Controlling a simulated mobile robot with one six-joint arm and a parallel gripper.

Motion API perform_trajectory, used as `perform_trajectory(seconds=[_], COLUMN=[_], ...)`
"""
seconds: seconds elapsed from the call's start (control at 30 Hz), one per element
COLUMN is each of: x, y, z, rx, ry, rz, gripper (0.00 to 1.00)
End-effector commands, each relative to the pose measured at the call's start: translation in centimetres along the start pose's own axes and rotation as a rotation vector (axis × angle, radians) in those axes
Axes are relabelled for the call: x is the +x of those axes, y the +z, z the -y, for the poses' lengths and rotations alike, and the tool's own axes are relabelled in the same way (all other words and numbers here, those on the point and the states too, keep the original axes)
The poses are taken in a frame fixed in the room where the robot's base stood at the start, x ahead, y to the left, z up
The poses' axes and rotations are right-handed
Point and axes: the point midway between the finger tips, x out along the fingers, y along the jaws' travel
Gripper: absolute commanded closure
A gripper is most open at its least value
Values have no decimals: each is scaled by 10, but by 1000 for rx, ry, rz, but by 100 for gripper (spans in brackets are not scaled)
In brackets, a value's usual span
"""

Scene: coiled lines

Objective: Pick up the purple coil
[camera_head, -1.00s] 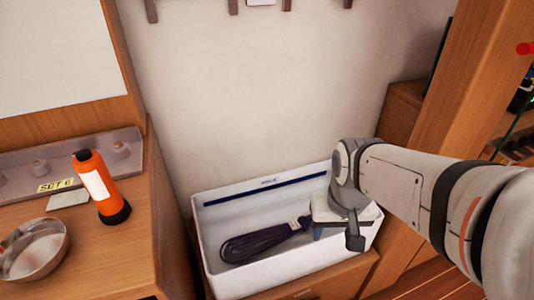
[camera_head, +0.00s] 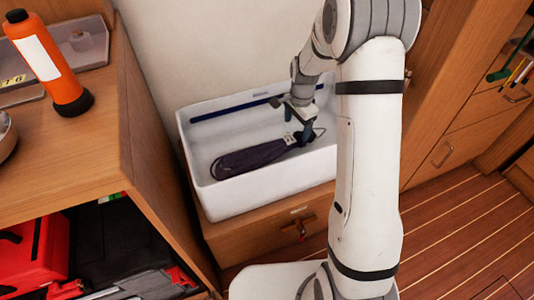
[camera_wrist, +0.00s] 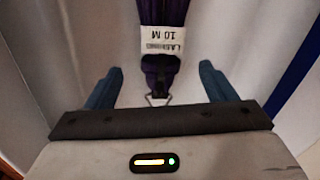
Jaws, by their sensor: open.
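The purple coil (camera_head: 248,158) lies in the white bin (camera_head: 228,209), stretched from the lower left to the right in the head view. In the wrist view the dark purple coil (camera_wrist: 163,12) runs down from the top edge, with a white tag (camera_wrist: 162,40) reading "LASHING 10 M" and a metal end piece below it. My gripper (camera_wrist: 160,84) is open, its two blue fingers apart on either side of the coil's tagged end. In the head view my gripper (camera_head: 296,132) is inside the bin at that end. I cannot tell how far the fingers are above the coil.
The bin's walls surround my gripper, and a blue strip (camera_head: 235,109) runs along its back wall. The bin stands on a wooden cabinet (camera_head: 270,232). A wooden counter (camera_head: 85,150) with an orange bottle (camera_head: 47,65) stands at the left. Wooden floor (camera_head: 465,225) is free at the right.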

Motion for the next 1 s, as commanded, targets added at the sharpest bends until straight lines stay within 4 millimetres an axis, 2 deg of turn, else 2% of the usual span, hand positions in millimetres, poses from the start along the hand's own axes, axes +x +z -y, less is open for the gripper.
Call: perform_trajectory(seconds=[0.1,0.33,0.6,0.87,1.0], x=[17,37,75,76,76], y=[0,3,7,6,7], z=[0,3,8,8,8], rx=[6,3,3,3,3], ry=[3,1,1,1,1], rz=[2,1,1,1,1], gripper=[23,23,23,24,35])
